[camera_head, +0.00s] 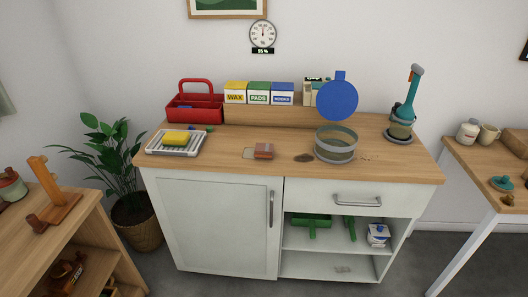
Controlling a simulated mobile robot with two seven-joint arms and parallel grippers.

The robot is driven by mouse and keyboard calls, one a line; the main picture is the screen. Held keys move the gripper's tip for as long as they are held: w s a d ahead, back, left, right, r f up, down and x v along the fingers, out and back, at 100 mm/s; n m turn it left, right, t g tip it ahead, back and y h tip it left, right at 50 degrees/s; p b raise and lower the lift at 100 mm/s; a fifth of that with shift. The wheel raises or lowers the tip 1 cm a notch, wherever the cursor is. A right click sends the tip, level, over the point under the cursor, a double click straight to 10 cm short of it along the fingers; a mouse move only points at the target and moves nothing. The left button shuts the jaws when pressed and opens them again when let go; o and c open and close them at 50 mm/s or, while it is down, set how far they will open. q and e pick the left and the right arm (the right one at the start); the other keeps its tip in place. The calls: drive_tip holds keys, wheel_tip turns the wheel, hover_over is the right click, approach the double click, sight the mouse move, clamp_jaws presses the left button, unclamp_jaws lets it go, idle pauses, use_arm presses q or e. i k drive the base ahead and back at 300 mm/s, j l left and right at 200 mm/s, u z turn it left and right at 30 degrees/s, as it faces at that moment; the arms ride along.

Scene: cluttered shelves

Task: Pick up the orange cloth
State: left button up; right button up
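A small folded orange-brown item (263,151), which looks like the orange cloth, lies on the wooden counter top (225,160) near its front middle. It sits at the right end of a pale patch or flat piece. Nothing covers it from this view. Neither of my grippers shows in the head view.
Left of the cloth, a rack (160,149) holds a yellow sponge (176,138). A red caddy (180,114) and several boxes stand behind. The counter just around the cloth is mostly clear.

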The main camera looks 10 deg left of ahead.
sight(262, 151)
drive_tip(key=i+j+z, duration=0.1)
drive_tip(key=z, duration=0.35)
drive_tip(key=j+z, duration=0.6)
drive_tip(key=z, duration=0.25)
drive_tip(key=i, duration=0.05)
